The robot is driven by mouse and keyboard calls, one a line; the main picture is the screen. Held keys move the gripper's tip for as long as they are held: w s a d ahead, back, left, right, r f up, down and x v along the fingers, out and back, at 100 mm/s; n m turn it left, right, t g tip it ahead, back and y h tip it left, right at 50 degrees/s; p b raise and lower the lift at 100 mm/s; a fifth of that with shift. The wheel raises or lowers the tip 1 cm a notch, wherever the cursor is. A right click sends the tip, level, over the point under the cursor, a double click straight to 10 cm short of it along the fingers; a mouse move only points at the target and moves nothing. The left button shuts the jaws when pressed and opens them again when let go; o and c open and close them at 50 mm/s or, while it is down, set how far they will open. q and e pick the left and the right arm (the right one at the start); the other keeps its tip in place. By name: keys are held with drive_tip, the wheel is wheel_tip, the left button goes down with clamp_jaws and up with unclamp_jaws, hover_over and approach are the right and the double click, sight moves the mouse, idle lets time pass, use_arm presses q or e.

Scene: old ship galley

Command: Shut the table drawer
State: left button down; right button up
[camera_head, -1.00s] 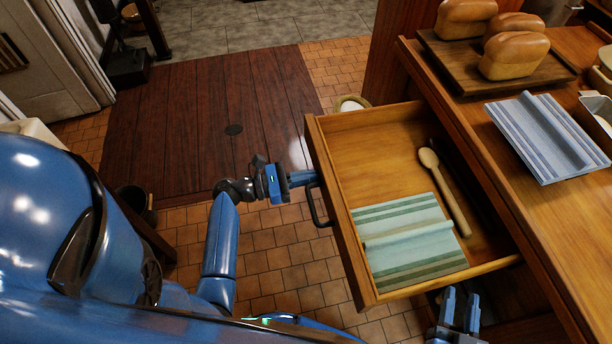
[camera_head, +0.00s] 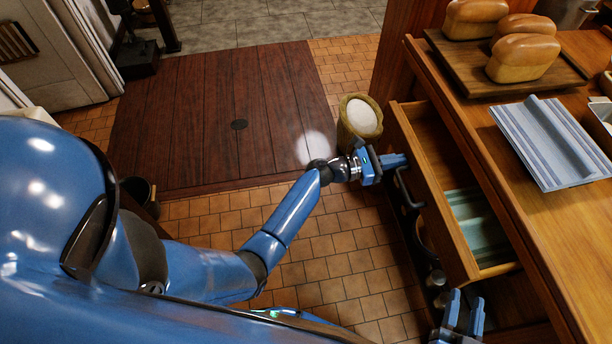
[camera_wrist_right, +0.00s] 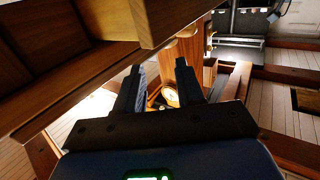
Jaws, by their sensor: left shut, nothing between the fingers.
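The table drawer (camera_head: 436,190) is partly open, sticking out from the wooden table (camera_head: 560,220). A green striped cloth (camera_head: 477,228) lies inside it, partly hidden under the tabletop. My left gripper (camera_head: 397,161) is shut and empty, its fingertips at the drawer's front near the dark handle (camera_head: 407,190); I cannot tell if they touch. My right gripper (camera_head: 464,308) is open and empty below the drawer's near corner. In the right wrist view its two fingers (camera_wrist_right: 160,88) stand apart, with a wooden edge (camera_wrist_right: 160,20) above them.
Bread loaves on a board (camera_head: 455,68) and a blue striped cloth (camera_head: 550,140) lie on the tabletop. A sack with pale contents (camera_head: 361,118) stands on the floor beyond the drawer. The tiled floor (camera_head: 330,255) left of the drawer is clear.

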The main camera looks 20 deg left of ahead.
sight(440, 160)
use_arm(q)
drive_tip(key=b+x, duration=0.5)
drive_tip(key=x, duration=0.9)
drive_tip(key=shift+w+d+f+b, duration=0.15)
drive_tip(key=shift+b, duration=0.15)
drive_tip(key=shift+w+d, duration=0.15)
drive_tip(key=shift+d, duration=0.1)
drive_tip(key=shift+r, duration=0.4)
drive_tip(key=shift+a, duration=0.1)
